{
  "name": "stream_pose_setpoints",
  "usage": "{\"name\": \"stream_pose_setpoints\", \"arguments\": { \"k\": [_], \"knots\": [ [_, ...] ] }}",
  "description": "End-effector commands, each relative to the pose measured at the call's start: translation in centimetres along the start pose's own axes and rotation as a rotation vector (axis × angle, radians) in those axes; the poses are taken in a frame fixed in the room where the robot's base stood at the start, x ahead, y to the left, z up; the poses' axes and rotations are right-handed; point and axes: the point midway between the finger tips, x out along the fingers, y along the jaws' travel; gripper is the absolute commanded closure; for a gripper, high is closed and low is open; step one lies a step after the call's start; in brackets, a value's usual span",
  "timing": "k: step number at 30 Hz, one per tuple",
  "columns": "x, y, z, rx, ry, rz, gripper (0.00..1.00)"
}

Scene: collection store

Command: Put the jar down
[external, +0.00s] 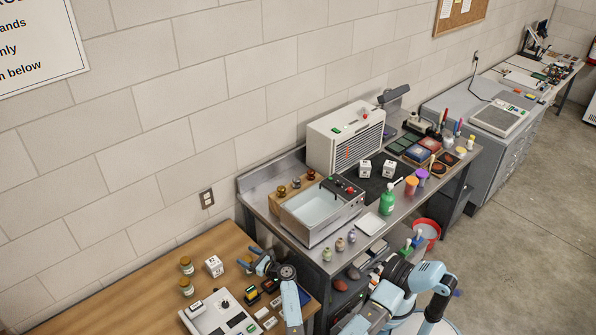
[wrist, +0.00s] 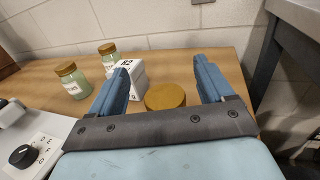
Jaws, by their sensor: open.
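A jar with a golden-brown lid (wrist: 165,97) stands on the wooden table, seen from above between the spread fingers of my gripper (wrist: 165,85). Its body is mostly hidden by the gripper. In the external view my gripper (external: 258,263) is low over the right part of the wooden table (external: 130,280), and the jar is partly hidden there. My gripper is open, and I cannot tell whether a finger touches the jar. Two similar labelled jars with greenish contents, one nearer (wrist: 73,82) and one farther (wrist: 108,56), stand to the left.
A white box with dark print (wrist: 131,77) stands just left of the jar, close behind the left finger. A white device with a black knob (wrist: 22,156) is at the left. A metal bench (external: 300,240) rises beside the table's right end. Bare wood lies farther left.

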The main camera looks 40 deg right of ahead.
Motion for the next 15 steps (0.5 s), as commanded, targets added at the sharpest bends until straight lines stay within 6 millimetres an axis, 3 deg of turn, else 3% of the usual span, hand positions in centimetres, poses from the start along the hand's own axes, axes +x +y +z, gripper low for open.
{"name": "stream_pose_setpoints", "arguments": {
  "k": [6, 15],
  "knots": [
    [0.0, 0.0, -3.8, -0.004, 0.003, 0.000, 0.19],
    [2.9, -0.1, -3.6, -0.001, 0.001, -0.001, 0.19]
  ]
}}
